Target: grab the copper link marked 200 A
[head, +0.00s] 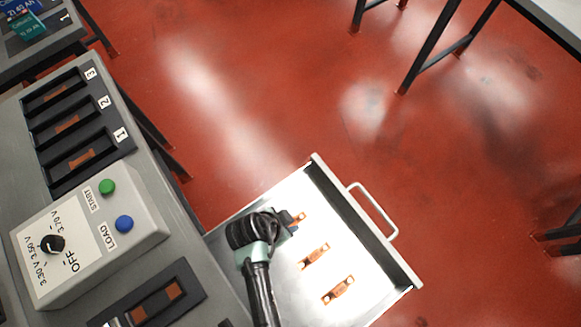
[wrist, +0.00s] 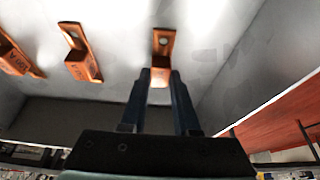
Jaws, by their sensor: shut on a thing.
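Three copper links lie in a row in the open drawer (head: 237,219). My gripper (head: 291,224) is low over the drawer, at the link farthest up the picture (head: 300,216). In the wrist view my gripper (wrist: 160,78) is shut on that copper link (wrist: 164,40), whose holed end sticks out beyond the fingers. Its marking is hidden by the fingers. The middle link (head: 314,257) and the lowest link (head: 338,290) lie free. In the wrist view they are the middle link (wrist: 82,54) and the left link (wrist: 14,58); their markings are too blurred to read surely.
The drawer has a handle (head: 374,211) and raised walls. Left of it is a bench with a control box (head: 90,240) and a black holder with slots numbered 1 to 3 (head: 76,128). Another black holder (head: 150,296) lies nearer. Red floor (head: 270,90) is open beyond.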

